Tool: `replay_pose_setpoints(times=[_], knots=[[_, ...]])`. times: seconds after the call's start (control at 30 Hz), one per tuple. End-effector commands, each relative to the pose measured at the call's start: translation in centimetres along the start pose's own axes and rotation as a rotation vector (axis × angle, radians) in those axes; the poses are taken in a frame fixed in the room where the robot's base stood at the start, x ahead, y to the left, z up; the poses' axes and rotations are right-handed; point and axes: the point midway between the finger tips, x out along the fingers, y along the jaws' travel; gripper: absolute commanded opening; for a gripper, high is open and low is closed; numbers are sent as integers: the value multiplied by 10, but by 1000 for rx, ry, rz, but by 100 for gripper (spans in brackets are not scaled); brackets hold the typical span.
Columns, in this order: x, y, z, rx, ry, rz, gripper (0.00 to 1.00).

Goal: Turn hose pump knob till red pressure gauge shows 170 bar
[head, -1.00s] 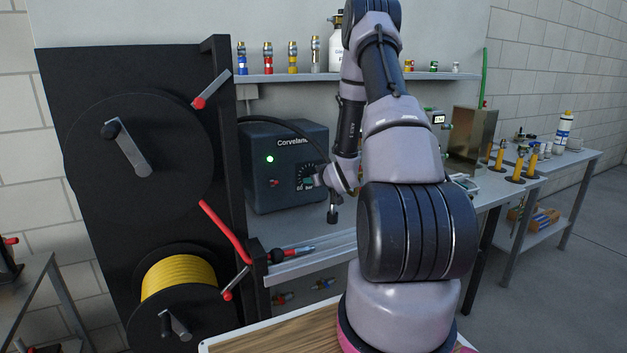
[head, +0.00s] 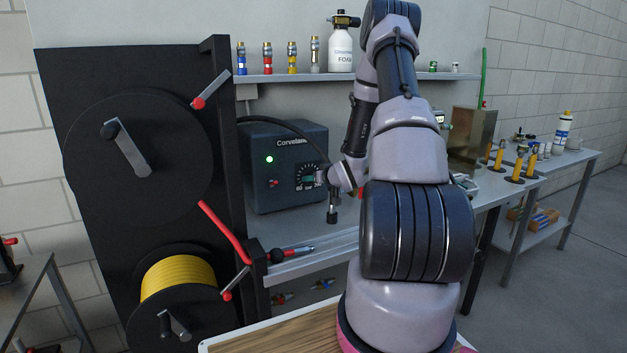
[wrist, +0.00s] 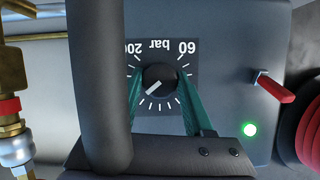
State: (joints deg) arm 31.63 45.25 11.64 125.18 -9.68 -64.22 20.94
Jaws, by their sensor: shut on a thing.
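The pump (head: 287,150) is a dark box with a green light, at the left of the bench in the head view. In the wrist view its round black knob (wrist: 160,77) sits on a dial marked 60 to 200 bar, seen upside down. Its white pointer line aims to the lower left, on the 200 side of the scale's middle. My gripper (wrist: 160,86) is shut on the knob, one green finger on each side. In the head view the gripper (head: 313,176) partly hides the dial. I cannot make out a red pressure gauge.
A red-handled toggle (wrist: 273,87) stands beside the dial. A dark cylinder (wrist: 100,90) crosses the wrist view close to the camera. Brass fittings (wrist: 10,110) are at its left edge. A hose reel (head: 180,280) stands left of the bench; a foam bottle (head: 341,50) stands on the shelf.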

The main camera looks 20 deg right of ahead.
Motion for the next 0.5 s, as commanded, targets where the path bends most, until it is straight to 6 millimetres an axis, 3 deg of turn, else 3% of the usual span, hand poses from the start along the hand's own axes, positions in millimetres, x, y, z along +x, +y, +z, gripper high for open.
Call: replay_pose_setpoints(times=[0.03, 0.1, 0.5], knots=[[0, 0, 1, 0, -1, 0, 56], [0, 0, 1, 0, -1, 0, 81], [-5, 1, 0, 0, 0, 1, 81]])
